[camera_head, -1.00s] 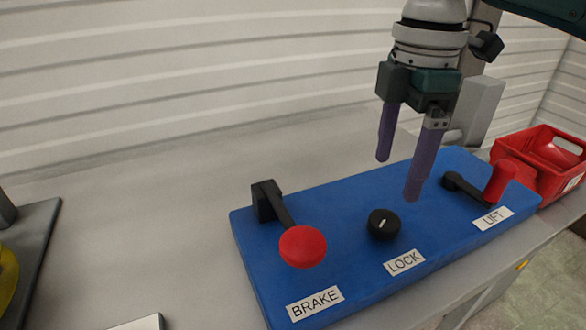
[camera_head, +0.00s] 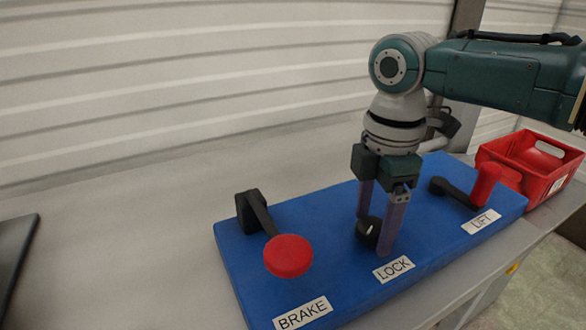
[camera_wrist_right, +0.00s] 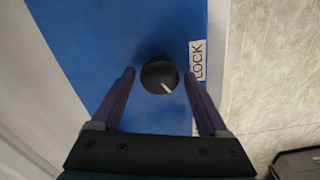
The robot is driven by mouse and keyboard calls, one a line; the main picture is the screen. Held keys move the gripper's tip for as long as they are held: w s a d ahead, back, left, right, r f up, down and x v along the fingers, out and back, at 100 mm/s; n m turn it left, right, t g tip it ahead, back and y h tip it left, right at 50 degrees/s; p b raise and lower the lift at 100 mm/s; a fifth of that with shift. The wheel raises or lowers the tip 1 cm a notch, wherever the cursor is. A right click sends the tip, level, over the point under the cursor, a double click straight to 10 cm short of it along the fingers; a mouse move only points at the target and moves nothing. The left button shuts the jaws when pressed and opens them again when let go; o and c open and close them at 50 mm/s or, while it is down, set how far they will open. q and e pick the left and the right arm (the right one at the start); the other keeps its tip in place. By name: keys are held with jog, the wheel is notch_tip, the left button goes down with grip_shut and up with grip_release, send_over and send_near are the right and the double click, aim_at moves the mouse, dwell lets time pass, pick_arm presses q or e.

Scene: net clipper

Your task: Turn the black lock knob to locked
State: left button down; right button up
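The black lock knob (camera_head: 367,229) sits on the blue panel (camera_head: 330,275) behind the LOCK label (camera_head: 394,269). My right gripper (camera_head: 374,236) points down over it, with its purple fingers on either side and partly hiding it. In the right wrist view, the knob (camera_wrist_right: 159,75) lies between the fingertips of my open right gripper (camera_wrist_right: 158,73), with a gap on each side. A white pointer mark on the knob slants toward the lower right there. My left gripper is not in view.
The brake lever with its red knob (camera_head: 288,256) stands left of my right gripper. The lift crank with a red handle (camera_head: 486,185) is to the right. A red bin (camera_head: 533,165) lies beyond it.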

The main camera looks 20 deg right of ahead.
jog(key=c, duration=1.1)
jog(key=shift+r+m+p, duration=0.2)
jog(key=shift+m+p, duration=0.4)
jog(key=shift+p, duration=0.05)
jog(key=shift+c, duration=0.2)
jog(key=shift+m+p, duration=0.9)
jog(key=shift+m, duration=0.3)
jog(key=m+p, duration=0.2)
jog(key=m, duration=0.2)
jog(key=shift+a+m, duration=0.1)
jog(key=shift+m, duration=0.2)
jog(key=m+p, duration=0.1)
jog(key=m, duration=0.2)
jog(key=shift+m, duration=0.3)
jog(key=m+p, duration=0.1)
jog(key=m, duration=0.3)
jog(key=shift+f, duration=0.1)
jog(key=m, duration=0.4)
jog(key=shift+p, duration=0.4)
jog(key=shift+m, duration=2)
